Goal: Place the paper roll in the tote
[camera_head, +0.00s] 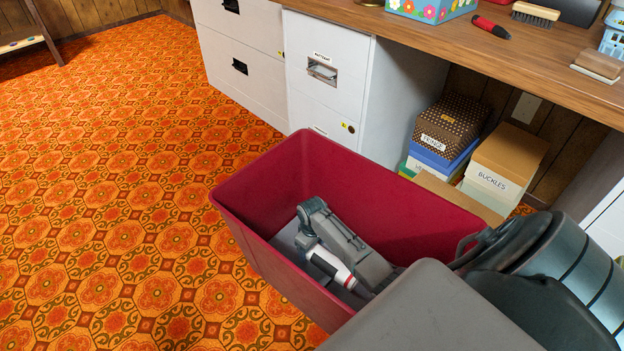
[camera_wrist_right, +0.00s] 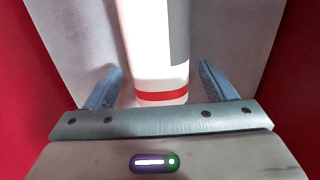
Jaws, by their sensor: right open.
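The dark red tote (camera_head: 262,190) stands open-topped on the floor in the middle of the head view. The paper roll (camera_head: 331,263) is white with a red band near one end and lies inside the tote. In the right wrist view the roll (camera_wrist_right: 158,50) passes between the two blue-grey fingers. My right gripper (camera_head: 318,243) reaches down into the tote. It is open, with a visible gap between each finger (camera_wrist_right: 160,82) and the roll. The roll's far end is cut off in the wrist view. My left gripper is not in view.
White drawer cabinets (camera_head: 326,75) stand behind the tote. A wooden worktop (camera_head: 450,40) carries a flowered box (camera_head: 432,10) and a brush (camera_head: 536,14). Labelled boxes (camera_head: 505,160) are stacked beneath it. Patterned orange carpet (camera_head: 110,200) is clear on the left.

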